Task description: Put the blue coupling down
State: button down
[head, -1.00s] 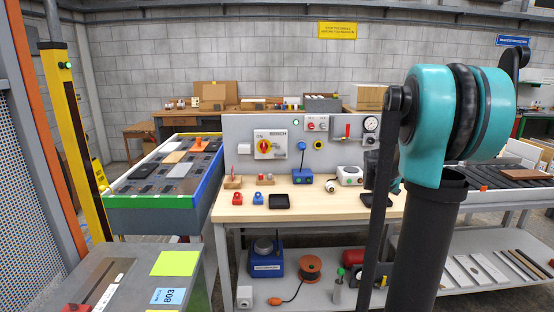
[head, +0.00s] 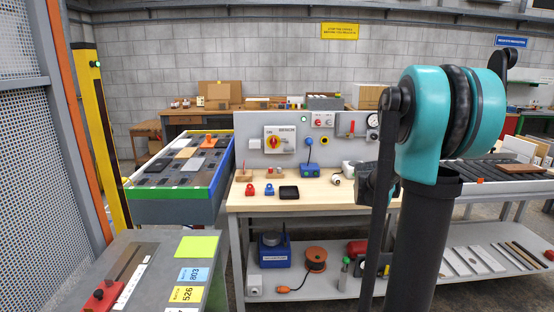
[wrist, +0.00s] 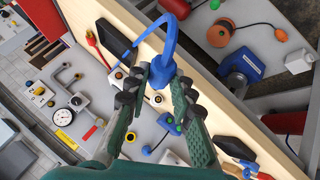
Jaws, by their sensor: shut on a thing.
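In the wrist view, my gripper (wrist: 160,80) is shut on the blue coupling (wrist: 161,69), which sits between the two fingertips. A blue hose (wrist: 170,38) rises from the coupling and bends over. The coupling appears above the wooden bench top (wrist: 205,92); I cannot tell the gap. In the head view, my arm covers the coupling and most of my gripper.
A grey panel with a rotary switch (head: 277,140) stands behind. A bin of boards (head: 180,212) is at left.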

jog(key=s+a+f+n+y, duration=0.25)
jog(key=a+f, duration=0.25)
jog(key=a, duration=0.3)
jog(key=s+a+f+n+y, duration=0.1)
jog(key=s+a+f+n, duration=0.15)
jog(key=a+f, duration=0.35)
jog(key=shift+t, duration=0.4)
jog(key=f, duration=0.1)
jog(key=w+a+f, duration=0.1)
jog(key=f, duration=0.1)
jog(key=w+f, duration=0.1)
jog(key=shift+w+a+f, duration=0.15)
jog(key=shift+a+f, duration=0.05)
jog(key=shift+f, duration=0.15)
jog(key=shift+d, duration=0.1)
